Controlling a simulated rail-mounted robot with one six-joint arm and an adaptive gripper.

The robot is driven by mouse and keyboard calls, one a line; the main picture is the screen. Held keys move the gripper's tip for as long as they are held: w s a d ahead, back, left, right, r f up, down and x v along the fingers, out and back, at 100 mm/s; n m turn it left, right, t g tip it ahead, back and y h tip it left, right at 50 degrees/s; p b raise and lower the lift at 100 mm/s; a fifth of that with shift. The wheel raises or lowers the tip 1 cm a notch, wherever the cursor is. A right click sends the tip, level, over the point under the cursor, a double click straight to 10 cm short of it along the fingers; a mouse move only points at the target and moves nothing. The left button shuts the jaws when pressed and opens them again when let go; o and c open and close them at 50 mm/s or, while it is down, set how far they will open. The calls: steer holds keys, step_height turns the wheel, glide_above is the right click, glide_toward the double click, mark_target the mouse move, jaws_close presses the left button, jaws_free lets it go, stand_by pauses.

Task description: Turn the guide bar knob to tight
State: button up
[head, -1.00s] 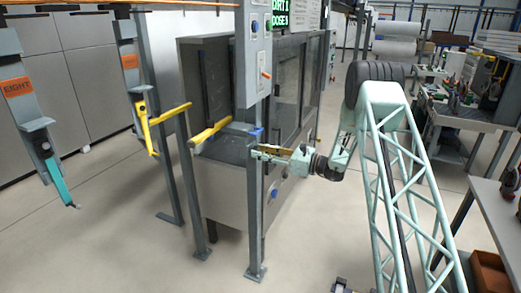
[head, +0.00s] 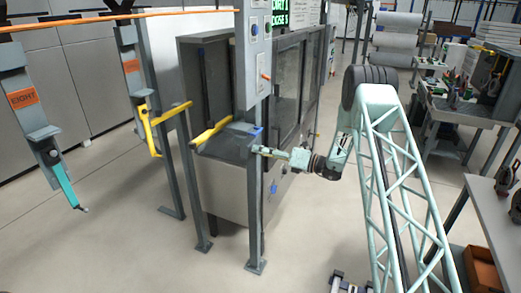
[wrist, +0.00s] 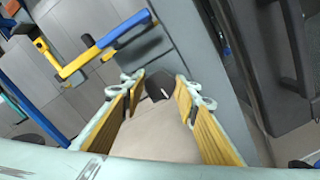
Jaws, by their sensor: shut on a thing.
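The knob (wrist: 156,84) is small and dark with a pale pointer mark, on the grey post (wrist: 205,75) in the wrist view. My gripper (wrist: 157,97) has its yellow-lined fingers on both sides of the knob, shut on it. In the head view my gripper (head: 266,151) reaches the post (head: 254,200) from the right, and the knob is hidden there. A yellow bar (head: 212,132) also shows left of the post in the head view. I cannot read any tight or loose marking.
A grey cabinet machine (head: 225,170) stands behind the post. A control box (head: 253,55) sits above my gripper on the post. Grey hangers (head: 30,110) with orange labels hang at the left. A workbench (head: 455,115) stands at the right. The floor in front is clear.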

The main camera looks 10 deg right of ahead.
steer(key=shift+m, duration=0.4)
steer(key=o, duration=0.8)
steer(key=shift+o, duration=0.2)
steer(key=shift+s+d, duration=0.1)
steer(key=shift+d, duration=0.05)
steer(key=v, duration=1.1)
steer(key=shift+s+d, duration=0.25)
